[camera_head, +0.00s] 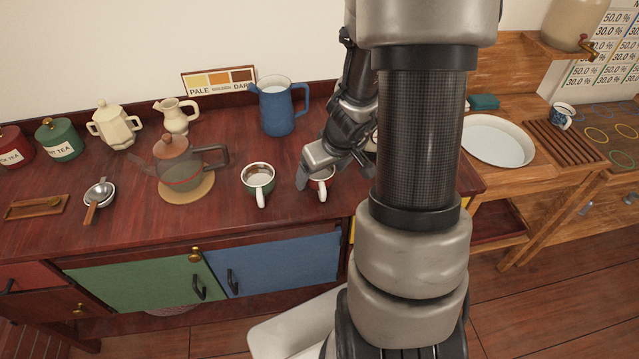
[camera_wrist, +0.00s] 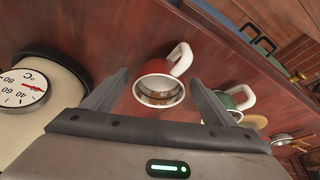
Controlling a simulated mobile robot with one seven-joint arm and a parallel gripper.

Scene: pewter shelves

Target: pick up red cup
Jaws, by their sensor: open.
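The red cup (camera_wrist: 156,68) has a white handle and a pale inside with brownish marks at the bottom. In the wrist view it lies between the two spread fingers of my gripper (camera_wrist: 158,92), and neither finger visibly touches it. In the head view the red cup (camera_head: 321,181) stands on the dark red counter, partly hidden by my gripper (camera_head: 314,172). My gripper is open and empty above and around the cup; the exact gap is hard to tell.
A green cup (camera_head: 258,180) stands left of the red cup; a glass teapot (camera_head: 182,170) on a round mat is further left. A blue pitcher (camera_head: 277,108) stands behind. A kettle with a dial (camera_wrist: 38,105) is close to one finger in the wrist view. The counter's front is clear.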

